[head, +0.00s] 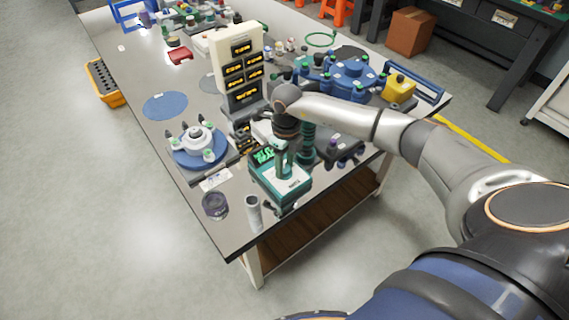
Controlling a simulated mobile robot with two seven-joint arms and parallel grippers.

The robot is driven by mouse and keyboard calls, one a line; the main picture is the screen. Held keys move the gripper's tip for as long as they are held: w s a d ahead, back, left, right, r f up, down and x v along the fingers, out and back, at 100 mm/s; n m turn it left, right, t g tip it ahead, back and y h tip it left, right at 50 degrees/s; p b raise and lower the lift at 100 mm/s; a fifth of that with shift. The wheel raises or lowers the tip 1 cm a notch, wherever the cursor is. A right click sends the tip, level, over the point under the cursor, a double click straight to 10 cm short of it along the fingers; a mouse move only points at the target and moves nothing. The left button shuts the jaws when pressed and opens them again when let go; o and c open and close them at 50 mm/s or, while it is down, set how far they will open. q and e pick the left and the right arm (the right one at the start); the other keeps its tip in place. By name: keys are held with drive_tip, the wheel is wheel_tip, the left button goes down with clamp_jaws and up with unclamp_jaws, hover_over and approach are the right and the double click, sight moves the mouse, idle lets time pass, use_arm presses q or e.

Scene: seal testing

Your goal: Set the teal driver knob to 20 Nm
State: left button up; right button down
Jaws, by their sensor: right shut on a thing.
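The teal driver unit (279,193) stands near the front corner of the table, with a pale top face. Its small display (264,155) glows green, but the digits are too small to read surely. My right gripper (286,172) points down onto the unit's top face, beside the display. It is shut on the driver knob, which the fingers mostly hide. The knob's pointer and any scale marks cannot be made out. My left gripper is not in view.
A white rack with amber displays (240,68) stands behind the driver. A blue round fixture (200,146) sits to the left. A grey cylinder (254,213) and a dark jar (215,205) stand near the front edge. A blue fixture (348,75) lies behind my right arm.

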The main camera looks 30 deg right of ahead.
sight(286, 166)
drive_tip(key=shift+c, duration=1.9)
unclamp_jaws()
wheel_tip(286, 166, up, 13)
drive_tip(key=shift+d+f+b, duration=0.2)
drive_tip(key=shift+d+b, duration=0.1)
drive_tip(key=shift+w, duration=0.1)
